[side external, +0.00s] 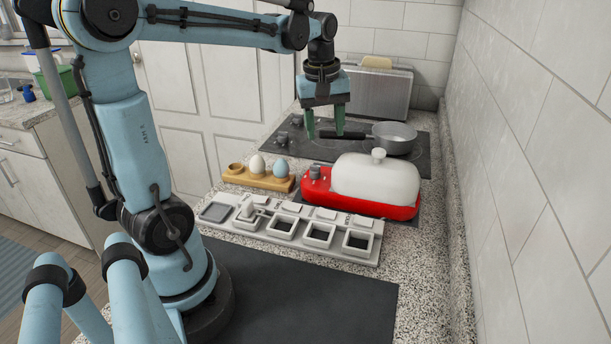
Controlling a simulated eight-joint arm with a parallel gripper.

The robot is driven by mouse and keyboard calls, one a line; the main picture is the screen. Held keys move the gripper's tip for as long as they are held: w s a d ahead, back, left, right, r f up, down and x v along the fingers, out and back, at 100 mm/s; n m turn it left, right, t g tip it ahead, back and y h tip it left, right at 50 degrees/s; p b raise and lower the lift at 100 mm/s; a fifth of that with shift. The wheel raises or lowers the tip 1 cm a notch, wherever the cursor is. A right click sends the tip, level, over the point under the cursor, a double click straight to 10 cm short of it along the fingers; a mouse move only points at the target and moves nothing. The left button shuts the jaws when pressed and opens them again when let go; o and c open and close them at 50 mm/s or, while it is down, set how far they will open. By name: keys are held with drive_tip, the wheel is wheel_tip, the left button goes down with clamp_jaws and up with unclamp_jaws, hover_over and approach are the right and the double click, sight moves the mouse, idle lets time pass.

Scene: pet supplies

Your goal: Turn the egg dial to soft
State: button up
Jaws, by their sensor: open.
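A red egg cooker (351,206) with a white domed lid (376,180) stands on the counter right of centre. A grey dial (316,172) sits at the left end of its red base. The dial's marks are too small to read, so I cannot tell its setting. My gripper (325,134) points down with its two green fingers apart and nothing between them. It appears above the dial in the side view, apart from it. I cannot tell its exact depth relative to the dial.
A wooden holder (234,178) with a white egg (257,164) and a blue egg (281,168) stands left of the cooker. A grey compartment tray (292,228) lies in front. Behind, a pan (395,138) sits on a black cooktop (272,139). A tiled wall is at right.

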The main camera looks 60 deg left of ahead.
sight(315, 166)
drive_tip(key=a+n+g, duration=0.1)
drive_tip(key=a+n, duration=0.3)
drive_tip(key=a, duration=0.1)
drive_tip(key=shift+h, duration=0.3)
drive_tip(key=f, duration=1.2)
drive_tip(key=shift+w+d+f, duration=0.2)
drive_tip(key=shift+d+f, duration=0.05)
drive_tip(key=shift+f, duration=0.05)
drive_tip(key=shift+c, duration=0.3)
clamp_jaws()
